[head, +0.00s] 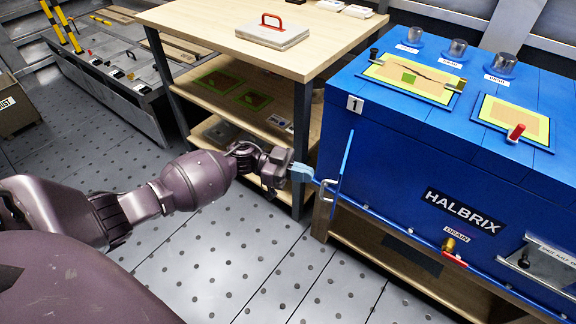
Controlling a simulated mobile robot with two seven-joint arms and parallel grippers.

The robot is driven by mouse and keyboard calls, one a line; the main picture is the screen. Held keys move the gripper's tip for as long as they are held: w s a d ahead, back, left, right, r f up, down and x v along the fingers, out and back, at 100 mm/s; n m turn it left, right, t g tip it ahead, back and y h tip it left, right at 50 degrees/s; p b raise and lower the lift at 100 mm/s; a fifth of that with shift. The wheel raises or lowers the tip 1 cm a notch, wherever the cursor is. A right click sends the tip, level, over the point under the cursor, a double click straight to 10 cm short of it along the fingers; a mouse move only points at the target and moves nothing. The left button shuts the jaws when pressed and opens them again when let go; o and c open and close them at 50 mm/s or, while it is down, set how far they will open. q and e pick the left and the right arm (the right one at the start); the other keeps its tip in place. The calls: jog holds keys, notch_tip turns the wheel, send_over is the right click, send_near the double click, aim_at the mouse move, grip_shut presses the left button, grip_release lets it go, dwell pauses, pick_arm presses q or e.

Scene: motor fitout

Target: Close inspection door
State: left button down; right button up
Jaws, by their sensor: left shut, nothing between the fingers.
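The blue HALBRIX motor housing (405,150) stands on a wooden bench at the right. A thin blue panel (345,160), seen nearly edge-on, stands out from the left part of its front; it looks like the inspection door, open. A small blue piece with a grey bar (328,183) is near its lower part. My left gripper (303,173) is just left of the panel, fingers shut and empty, tips close to that small piece. Whether they touch it I cannot tell. My right gripper is out of view.
A drain tap with a red handle (455,262) and a metal bracket (525,258) stick out of the housing's front. A wooden shelf table (225,35) stands behind my left gripper. Open perforated floor (250,260) lies in front of the bench.

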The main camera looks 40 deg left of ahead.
aim_at(327, 180)
pick_arm(q)
jog(key=x, duration=0.5)
jog(key=shift+d+b, duration=0.3)
jog(key=shift+b, duration=0.1)
jog(key=shift+w, duration=0.1)
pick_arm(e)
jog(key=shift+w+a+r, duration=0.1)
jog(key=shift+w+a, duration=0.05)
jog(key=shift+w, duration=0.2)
